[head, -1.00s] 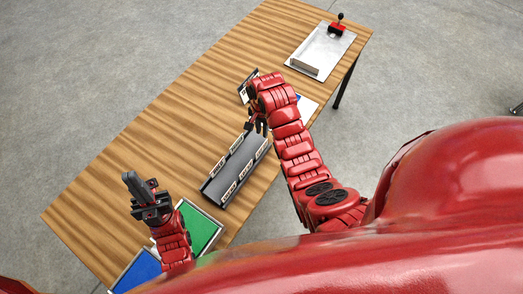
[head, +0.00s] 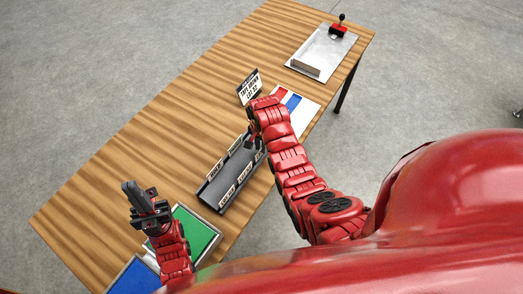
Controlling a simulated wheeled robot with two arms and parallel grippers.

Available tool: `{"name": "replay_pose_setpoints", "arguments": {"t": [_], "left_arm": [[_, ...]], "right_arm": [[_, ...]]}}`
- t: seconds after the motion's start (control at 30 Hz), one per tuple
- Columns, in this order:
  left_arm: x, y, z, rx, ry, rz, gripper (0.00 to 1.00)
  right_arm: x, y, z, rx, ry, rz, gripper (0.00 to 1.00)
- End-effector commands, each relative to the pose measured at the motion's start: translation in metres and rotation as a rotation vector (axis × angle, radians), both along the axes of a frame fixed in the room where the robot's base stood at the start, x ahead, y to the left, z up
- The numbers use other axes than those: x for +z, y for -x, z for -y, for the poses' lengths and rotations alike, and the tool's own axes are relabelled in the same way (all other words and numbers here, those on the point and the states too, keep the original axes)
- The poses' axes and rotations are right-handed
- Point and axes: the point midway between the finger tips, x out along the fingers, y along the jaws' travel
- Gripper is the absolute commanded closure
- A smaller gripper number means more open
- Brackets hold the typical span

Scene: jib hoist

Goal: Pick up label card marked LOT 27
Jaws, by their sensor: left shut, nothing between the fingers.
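A dark grey rack (head: 216,197) on the wooden table holds several small white label cards in two rows. Cards stand in the near row, one at the left end (head: 227,195) and one in the middle (head: 245,172); others stand in the far row (head: 215,170). Their print is too small to tell which reads LOT 27. My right gripper (head: 255,141) is at the rack's right end, partly hidden by its own arm; its jaws and anything between them cannot be made out. My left gripper (head: 130,188) is shut and empty, above the table left of the rack.
A printed sign (head: 249,88) stands behind my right wrist. A sheet with red and blue patches (head: 290,100) lies right of it. A metal tray (head: 325,45) with a red, black-knobbed object (head: 339,27) is at the far end. Green (head: 199,233) and blue (head: 134,278) panels lie near left.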

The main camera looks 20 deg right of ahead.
Motion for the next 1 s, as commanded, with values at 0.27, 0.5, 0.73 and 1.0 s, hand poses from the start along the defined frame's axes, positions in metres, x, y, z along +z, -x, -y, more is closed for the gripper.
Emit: {"name": "replay_pose_setpoints", "arguments": {"t": [0.27, 0.5, 0.73, 1.0], "left_arm": [[0.015, 0.0, 0.0, 0.0, 0.0, 0.0, 1.0], [0.015, 0.0, 0.0, 0.0, 0.0, 0.0, 1.0], [0.015, 0.0, 0.0, 0.0, 0.0, 0.0, 1.0], [0.015, 0.0, 0.0, 0.0, 0.0, 0.0, 1.0]], "right_arm": [[-0.022, 0.0, 0.0, 0.0, 0.0, -0.001, 0.8], [-0.025, 0.0, 0.0, 0.0, 0.0, 0.0, 0.8], [-0.025, 0.0, 0.0, 0.0, 0.0, 0.0, 1.0], [-0.025, 0.0, 0.0, 0.0, 0.0, 0.001, 1.0]]}}
